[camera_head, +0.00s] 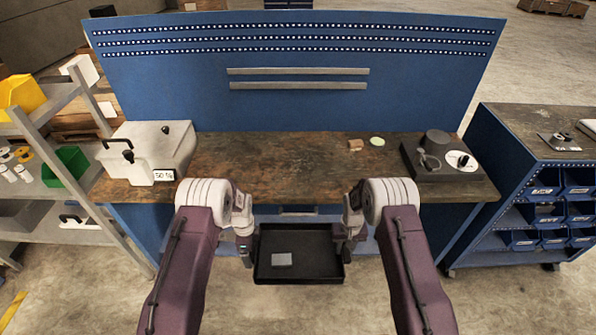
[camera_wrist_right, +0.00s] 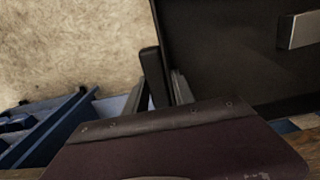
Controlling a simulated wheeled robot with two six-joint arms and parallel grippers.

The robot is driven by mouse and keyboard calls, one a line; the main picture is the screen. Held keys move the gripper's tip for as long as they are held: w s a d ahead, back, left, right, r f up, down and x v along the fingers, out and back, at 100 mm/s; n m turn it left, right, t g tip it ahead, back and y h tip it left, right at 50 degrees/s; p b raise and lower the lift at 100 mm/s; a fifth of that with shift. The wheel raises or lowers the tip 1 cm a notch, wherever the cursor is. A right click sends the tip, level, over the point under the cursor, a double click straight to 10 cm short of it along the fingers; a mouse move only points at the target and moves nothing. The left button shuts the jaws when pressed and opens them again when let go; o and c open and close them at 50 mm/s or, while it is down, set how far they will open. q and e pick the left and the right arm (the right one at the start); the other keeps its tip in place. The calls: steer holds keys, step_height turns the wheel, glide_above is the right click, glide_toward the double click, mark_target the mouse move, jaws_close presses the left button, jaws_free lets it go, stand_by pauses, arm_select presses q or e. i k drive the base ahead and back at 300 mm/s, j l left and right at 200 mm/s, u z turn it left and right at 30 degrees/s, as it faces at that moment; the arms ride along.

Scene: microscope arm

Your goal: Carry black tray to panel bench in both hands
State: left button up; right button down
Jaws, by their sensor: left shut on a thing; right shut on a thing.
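The black tray (camera_head: 310,271) hangs level between my two grippers, in front of the bench's near edge. A small grey block (camera_head: 281,260) lies in it, left of the middle. My left gripper (camera_head: 248,254) is shut on the tray's left side. My right gripper (camera_head: 346,250) is shut on its right side. In the right wrist view the tray (camera_wrist_right: 220,50) fills the right part, with the block (camera_wrist_right: 298,30) at the edge; a finger of my right gripper (camera_wrist_right: 160,85) stands at the tray's wall. The panel bench (camera_head: 265,165) has a brown worktop and a blue back panel.
A light grey case (camera_head: 150,150) stands at the worktop's left end. A dark device (camera_head: 440,160) stands at its right end, with a small brown piece (camera_head: 355,146) and a pale green disc (camera_head: 377,141) nearby. The worktop's middle is clear. Shelves (camera_head: 60,170) stand left, a bin cabinet (camera_head: 540,190) right.

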mark_target(299, 166)
steer(key=i, duration=1.5)
